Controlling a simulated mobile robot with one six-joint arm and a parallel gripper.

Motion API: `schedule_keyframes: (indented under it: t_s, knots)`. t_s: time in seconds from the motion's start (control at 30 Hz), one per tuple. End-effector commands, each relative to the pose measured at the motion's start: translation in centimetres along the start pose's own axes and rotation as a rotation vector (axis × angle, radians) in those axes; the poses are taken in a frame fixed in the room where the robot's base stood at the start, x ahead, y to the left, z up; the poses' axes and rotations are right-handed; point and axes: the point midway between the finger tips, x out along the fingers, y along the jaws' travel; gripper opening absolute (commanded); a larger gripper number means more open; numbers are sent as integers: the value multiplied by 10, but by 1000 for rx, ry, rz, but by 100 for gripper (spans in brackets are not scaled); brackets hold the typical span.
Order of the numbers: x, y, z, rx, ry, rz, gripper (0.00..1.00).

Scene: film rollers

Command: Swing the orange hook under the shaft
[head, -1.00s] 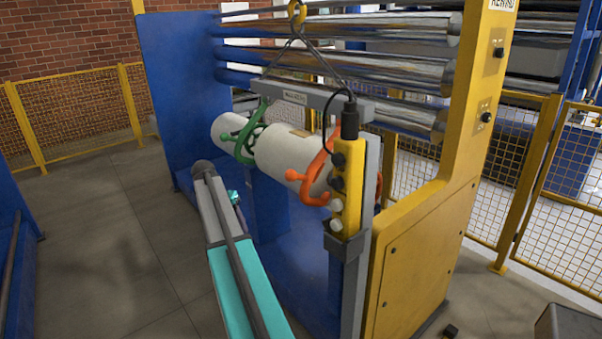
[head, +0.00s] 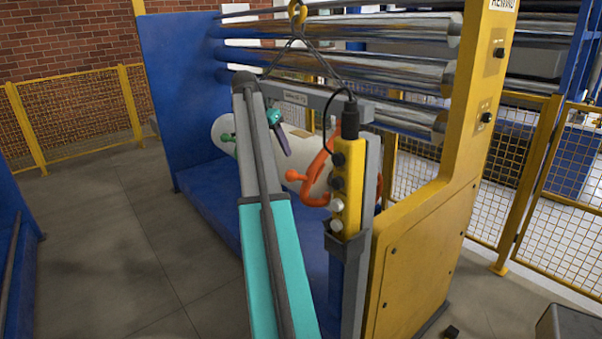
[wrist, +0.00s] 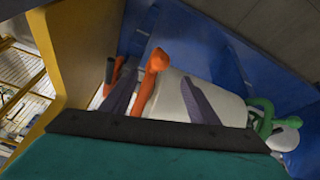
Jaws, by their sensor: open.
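The orange hook (head: 316,192) hangs from the right part of a grey spreader bar (head: 296,97), at the right end of the white roll (head: 301,163). Its ball tip points left in the head view. In the wrist view the orange hook (wrist: 152,75) stands between the spread fingers of my gripper (wrist: 160,84), with no clear grip on it. In the head view my gripper (head: 282,140) is partly hidden by my arm. The green hook (wrist: 264,115) is at the roll's other end; my arm hides most of it in the head view. The shaft is not clearly visible.
A yellow control pendant (head: 347,187) hangs just right of the orange hook. Polished rollers (head: 350,65) cross behind, between a blue plate (head: 180,90) and a yellow machine frame (head: 425,230). The floor (head: 110,220) at left is clear.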

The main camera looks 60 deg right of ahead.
Motion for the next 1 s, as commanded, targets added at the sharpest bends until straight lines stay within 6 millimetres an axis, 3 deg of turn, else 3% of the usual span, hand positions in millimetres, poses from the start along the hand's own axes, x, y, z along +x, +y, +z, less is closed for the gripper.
schedule_keyframes:
  t_s: [0.47,1.0]
  knots:
    - [13,1,-1,-1,-2,2,55]
    - [78,1,-1,0,-3,1,55]
